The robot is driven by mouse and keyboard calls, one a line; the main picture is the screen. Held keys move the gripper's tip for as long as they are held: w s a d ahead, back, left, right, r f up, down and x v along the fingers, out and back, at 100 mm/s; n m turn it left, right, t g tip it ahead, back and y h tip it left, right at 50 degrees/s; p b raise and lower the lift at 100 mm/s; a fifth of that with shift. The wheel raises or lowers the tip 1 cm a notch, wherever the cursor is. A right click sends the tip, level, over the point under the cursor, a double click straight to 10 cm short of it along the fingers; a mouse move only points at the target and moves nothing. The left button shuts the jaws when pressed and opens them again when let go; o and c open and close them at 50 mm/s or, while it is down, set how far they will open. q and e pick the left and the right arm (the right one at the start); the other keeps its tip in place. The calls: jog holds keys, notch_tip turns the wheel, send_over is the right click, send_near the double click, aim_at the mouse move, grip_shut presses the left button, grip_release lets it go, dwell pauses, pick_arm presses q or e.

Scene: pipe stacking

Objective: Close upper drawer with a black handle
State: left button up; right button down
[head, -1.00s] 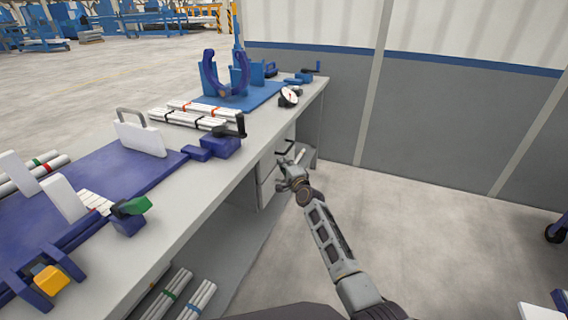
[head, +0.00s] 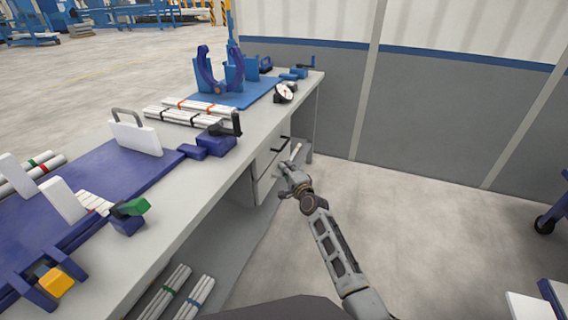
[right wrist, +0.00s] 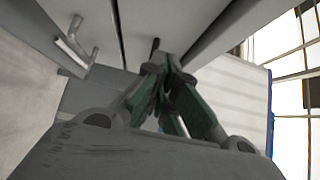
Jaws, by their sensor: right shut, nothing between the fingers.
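The drawer unit (head: 266,162) sits under the far part of the grey workbench. The upper drawer's black handle (head: 284,144) shows near the top of its front. How far the drawer stands out is hard to tell at this size. My right gripper (head: 291,165) is shut and empty, just below and in front of the black handle, with a gap in the picture. In the right wrist view its fingertips (right wrist: 160,52) are together close to grey panels, and a pale metal handle (right wrist: 76,46) stands to their left. My left gripper is out of view.
The bench top (head: 190,178) holds blue fixtures, a blue clamp (head: 216,140) and white pipes (head: 185,116). More pipes (head: 195,298) lie on the lower shelf. A grey wall (head: 440,120) stands behind. The floor right of my arm is open, with a wheeled thing (head: 548,222) at the right edge.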

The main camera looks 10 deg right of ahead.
pick_arm(q)
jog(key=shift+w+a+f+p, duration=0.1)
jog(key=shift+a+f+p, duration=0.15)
jog(key=shift+p, duration=0.35)
pick_arm(e)
jog(key=shift+s+d, duration=0.2)
jog(key=shift+s, duration=0.9)
jog(key=shift+s+d, duration=0.2)
jog(key=shift+s, duration=0.9)
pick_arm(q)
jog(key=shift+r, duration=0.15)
